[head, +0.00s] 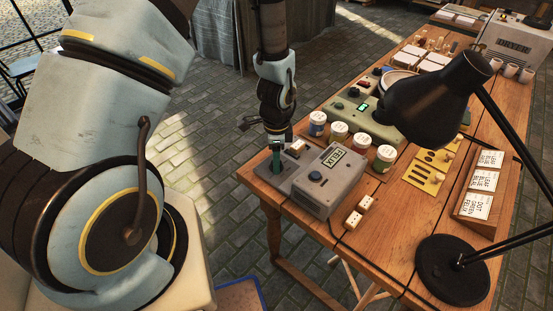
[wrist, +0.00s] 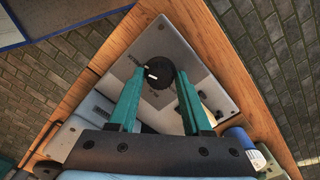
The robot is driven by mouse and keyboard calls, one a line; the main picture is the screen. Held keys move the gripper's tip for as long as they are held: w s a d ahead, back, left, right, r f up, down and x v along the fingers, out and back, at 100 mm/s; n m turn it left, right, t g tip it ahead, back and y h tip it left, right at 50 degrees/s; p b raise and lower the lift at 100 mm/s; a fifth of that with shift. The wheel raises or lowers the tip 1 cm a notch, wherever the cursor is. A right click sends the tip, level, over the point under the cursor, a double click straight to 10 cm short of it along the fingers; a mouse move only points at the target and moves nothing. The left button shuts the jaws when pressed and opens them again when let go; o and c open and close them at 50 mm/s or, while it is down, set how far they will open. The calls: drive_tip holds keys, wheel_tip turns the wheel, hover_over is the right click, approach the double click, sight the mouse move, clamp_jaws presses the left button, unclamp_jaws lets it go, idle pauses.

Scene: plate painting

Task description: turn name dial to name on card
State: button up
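A dark round dial (wrist: 159,72) with a white mark sits on a grey panel (wrist: 168,45) in the wrist view. My gripper (wrist: 159,75) is open, with one green finger on each side of the dial; I cannot tell whether they touch it. In the head view my gripper (head: 275,164) points down over the low grey panel at the table's near corner and hides the dial. Beside it, a grey box (head: 320,190) has a display (head: 334,157) reading FELIX and a dark knob. Cards stand in a wooden rack (head: 476,218) at right; the lowest appears to read DOT GREEN FELIX.
Paint jars (head: 338,133) stand behind the grey box, and one with a blue label (wrist: 238,139) is near my right finger. A green-lit unit (head: 365,118) is behind them. A black lamp (head: 440,95) arches over the table's right side. White blocks (head: 353,219) lie near the front edge.

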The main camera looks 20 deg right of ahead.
clamp_jaws()
drive_tip(key=shift+n, duration=0.4)
drive_tip(key=n+b, duration=0.2)
drive_tip(key=n, duration=0.1)
drive_tip(key=shift+f+n, duration=0.1)
drive_tip(key=shift+n, duration=0.2)
drive_tip(key=n+b, duration=0.1)
drive_tip(key=n, duration=0.4)
drive_tip(key=shift+n+b, duration=0.3)
drive_tip(key=shift+b, duration=0.05)
drive_tip(key=n, duration=0.5)
drive_tip(key=shift+b, duration=0.35)
drive_tip(key=n, duration=0.4)
drive_tip(key=shift+n, duration=0.3)
